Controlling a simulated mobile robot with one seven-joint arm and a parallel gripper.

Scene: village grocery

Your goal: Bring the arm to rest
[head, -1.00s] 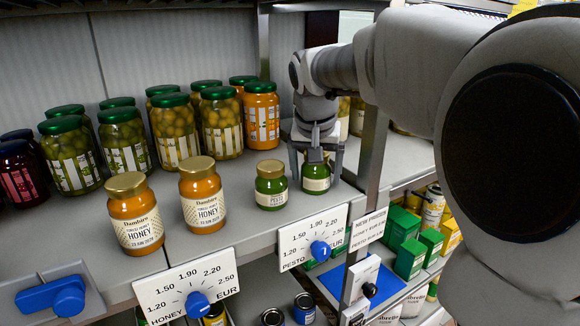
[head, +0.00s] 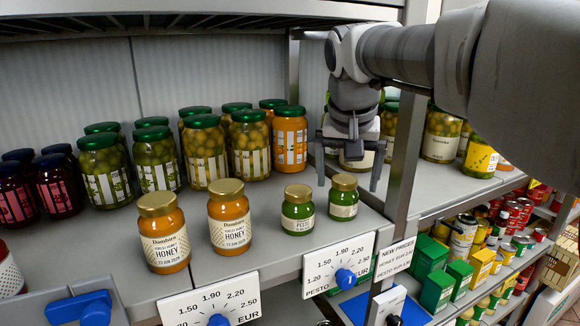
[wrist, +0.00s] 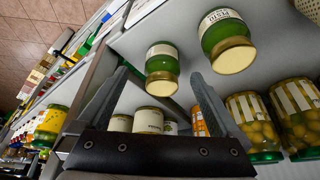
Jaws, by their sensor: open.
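My gripper (head: 348,172) is open and empty above the shelf, behind and slightly above the two pesto jars. Its two fingers also show spread apart in the wrist view (wrist: 155,85). The right pesto jar (head: 343,197), green with a gold lid, stands upright on the shelf, apart from the fingers. The left pesto jar (head: 298,210) stands beside it. Both pesto jars also show in the wrist view, one near the middle (wrist: 162,65) and one to its right (wrist: 226,40). My arm reaches in from the upper right of the head view.
Two honey jars (head: 164,232) (head: 229,217) stand left of the pesto. Rows of large green-lidded jars (head: 203,150) fill the back. A shelf post (head: 405,150) stands close right of my gripper. Price dials (head: 340,265) line the front edge.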

